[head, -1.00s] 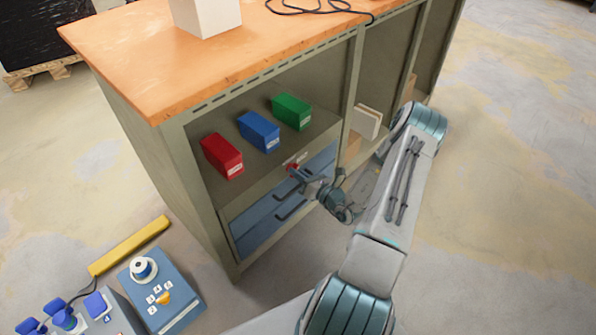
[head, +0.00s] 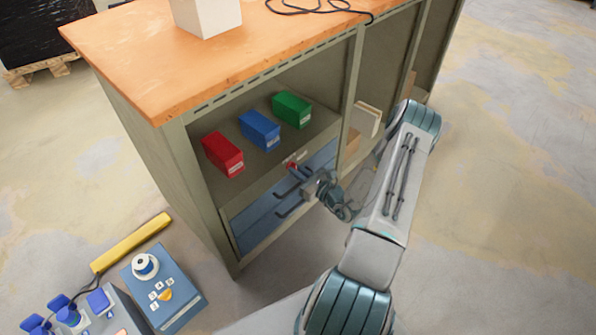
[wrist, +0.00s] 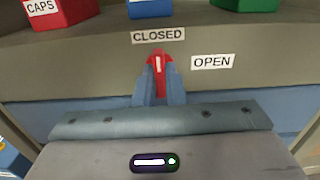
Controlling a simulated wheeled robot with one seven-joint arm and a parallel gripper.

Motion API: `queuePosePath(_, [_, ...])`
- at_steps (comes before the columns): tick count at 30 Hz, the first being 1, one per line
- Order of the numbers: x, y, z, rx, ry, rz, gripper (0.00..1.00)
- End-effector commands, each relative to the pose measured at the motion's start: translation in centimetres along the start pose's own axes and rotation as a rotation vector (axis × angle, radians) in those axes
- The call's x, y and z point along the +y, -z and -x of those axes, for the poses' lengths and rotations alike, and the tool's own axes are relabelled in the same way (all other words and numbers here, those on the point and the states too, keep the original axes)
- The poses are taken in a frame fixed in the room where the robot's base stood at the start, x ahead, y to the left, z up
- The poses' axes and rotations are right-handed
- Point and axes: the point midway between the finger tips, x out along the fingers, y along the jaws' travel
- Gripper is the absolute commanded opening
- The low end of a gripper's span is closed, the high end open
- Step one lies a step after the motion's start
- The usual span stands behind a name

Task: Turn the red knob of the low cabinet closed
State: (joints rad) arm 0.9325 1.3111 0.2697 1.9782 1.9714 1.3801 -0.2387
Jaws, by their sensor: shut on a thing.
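The red knob (wrist: 158,62) is on the front edge of the low cabinet (head: 218,211), above its blue drawers. In the wrist view it points up, its white mark below the CLOSED label (wrist: 158,35). The OPEN label (wrist: 212,61) is to the right of the knob. My gripper (wrist: 159,80) is shut on the knob, one finger on each side. In the head view the knob (head: 292,166) shows as a small red spot in front of my gripper (head: 300,174), and its angle is hard to tell there.
Red (head: 222,154), blue (head: 259,130) and green (head: 292,109) boxes stand on the shelf above the knob. Blue drawers with dark handles (head: 290,208) are below. A blue control box (head: 165,290) and a yellow bar (head: 131,242) are at the lower left. The floor at right is clear.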

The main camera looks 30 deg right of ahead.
Motion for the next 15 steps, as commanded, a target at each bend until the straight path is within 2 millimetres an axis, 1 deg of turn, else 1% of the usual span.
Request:
queuePosePath(10, [0.06, 0.14, 0.10, 0.003, -0.001, 0.002, 0.00])
queuePosePath(11, [0.05, 0.14, 0.10, 0.004, -0.001, 0.002, 0.18])
queuePosePath(12, [0.05, 0.14, 0.10, 0.003, -0.001, 0.002, 0.29])
queuePosePath(13, [0.04, 0.13, 0.09, 0.003, -0.001, 0.002, 0.32])
queuePosePath(15, [0.03, 0.10, 0.08, 0.002, -0.001, 0.002, 0.32])
